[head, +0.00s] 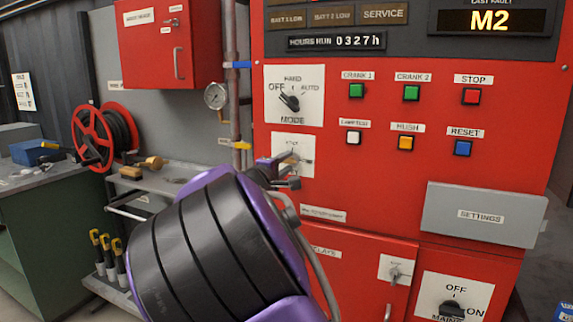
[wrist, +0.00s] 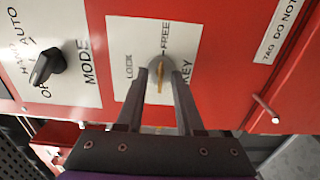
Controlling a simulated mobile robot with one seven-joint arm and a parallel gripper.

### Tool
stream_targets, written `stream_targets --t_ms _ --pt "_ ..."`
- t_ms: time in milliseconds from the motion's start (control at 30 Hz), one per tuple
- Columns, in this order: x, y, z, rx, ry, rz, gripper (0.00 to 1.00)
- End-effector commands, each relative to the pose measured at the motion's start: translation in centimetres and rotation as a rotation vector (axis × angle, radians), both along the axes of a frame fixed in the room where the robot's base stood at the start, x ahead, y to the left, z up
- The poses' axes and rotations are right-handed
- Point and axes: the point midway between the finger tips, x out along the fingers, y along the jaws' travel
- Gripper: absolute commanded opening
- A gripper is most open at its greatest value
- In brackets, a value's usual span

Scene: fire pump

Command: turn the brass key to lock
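The brass key (wrist: 160,80) sits in a round lock on a white plate (wrist: 122,38) marked LOCK, FREE and KEY, tilted sideways in the wrist view. The key's upper end in that view points towards the FREE label. My gripper (wrist: 160,73) has its two fingers on either side of the key, with a gap showing between each finger and the key. In the head view the plate (head: 280,141) is partly covered by my gripper (head: 290,172), and the key is hard to make out.
The mode selector (head: 290,101) is just above the key plate. Push buttons (head: 406,142) lie to the right. A grey settings cover (head: 482,215) juts out lower right. A pipe with a gauge (head: 215,95) and a hose reel (head: 92,138) are to the left.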

Motion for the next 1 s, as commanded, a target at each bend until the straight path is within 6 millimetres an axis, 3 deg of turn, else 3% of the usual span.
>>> stream_targets --t_ms 167,367,1000 --pt "-0.02 0.01 -0.01 0.0 0.0 0.0 0.36" --pt "-0.04 0.01 -0.01 0.0 0.0 0.0 0.0" --pt "-0.04 -0.02 0.02 -0.059 0.021 0.0 0.0"
